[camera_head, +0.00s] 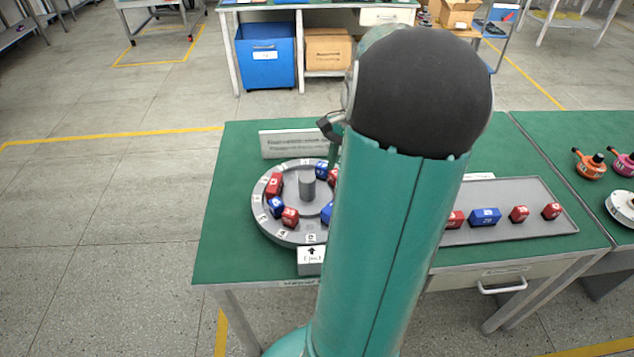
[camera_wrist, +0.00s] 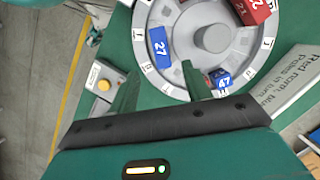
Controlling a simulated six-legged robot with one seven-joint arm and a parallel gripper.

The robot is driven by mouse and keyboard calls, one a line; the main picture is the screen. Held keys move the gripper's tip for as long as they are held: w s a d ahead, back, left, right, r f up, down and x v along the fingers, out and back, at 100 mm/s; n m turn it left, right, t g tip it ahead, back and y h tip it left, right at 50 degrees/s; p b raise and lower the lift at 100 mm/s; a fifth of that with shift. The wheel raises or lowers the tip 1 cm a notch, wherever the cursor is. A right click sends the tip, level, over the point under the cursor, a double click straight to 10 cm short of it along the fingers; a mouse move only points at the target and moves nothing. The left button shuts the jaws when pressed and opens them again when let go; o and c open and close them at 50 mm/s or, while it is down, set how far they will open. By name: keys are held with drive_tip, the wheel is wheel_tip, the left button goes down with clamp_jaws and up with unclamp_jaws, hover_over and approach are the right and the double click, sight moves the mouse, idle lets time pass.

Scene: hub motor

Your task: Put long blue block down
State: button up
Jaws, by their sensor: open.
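My gripper (camera_wrist: 160,69) is open in the wrist view, its two green fingers spread over the edge of a round grey dial (camera_wrist: 287,40). A long blue block marked 27 (camera_wrist: 160,47) lies on the dial, just beyond the fingertips and between their lines. I see no finger closed on it. A blue block marked 47 (camera_wrist: 221,80) lies near the right finger. In the head view, the dial (camera_head: 262,222) is partly hidden by my arm, as is a blue block (camera_head: 327,213) at its right edge. My gripper is mostly hidden there.
Red blocks (camera_head: 274,185) and other blue blocks (camera_head: 276,206) sit on the dial around a central post (camera_head: 307,184). A grey tray (camera_head: 555,228) at right holds several blocks. A white sign (camera_head: 290,143) stands behind the dial. A yellow button (camera_wrist: 103,85) is left of the fingers.

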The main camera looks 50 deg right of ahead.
drive_tip(key=w+a+r+n+h, duration=0.2)
drive_tip(key=w+a+r+n, duration=0.15)
drive_tip(key=a, duration=0.45)
drive_tip(key=w+a+r+n+h, duration=0.1)
drive_tip(key=w+a+r+n, duration=0.25)
drive_tip(key=a, duration=0.55)
drive_tip(key=s+a+r+n+t, duration=0.1)
drive_tip(key=s+a+n+t, duration=0.1)
drive_tip(key=a+n, duration=0.4)
drive_tip(key=s+a+r+n+t, duration=0.1)
drive_tip(key=a+n, duration=0.4)
drive_tip(key=a, duration=0.8)
drive_tip(key=shift+s+a+r+n+t, duration=0.4)
drive_tip(key=shift+s+t, duration=0.1)
drive_tip(key=shift+t, duration=0.7)
drive_tip(key=shift+d, duration=0.2)
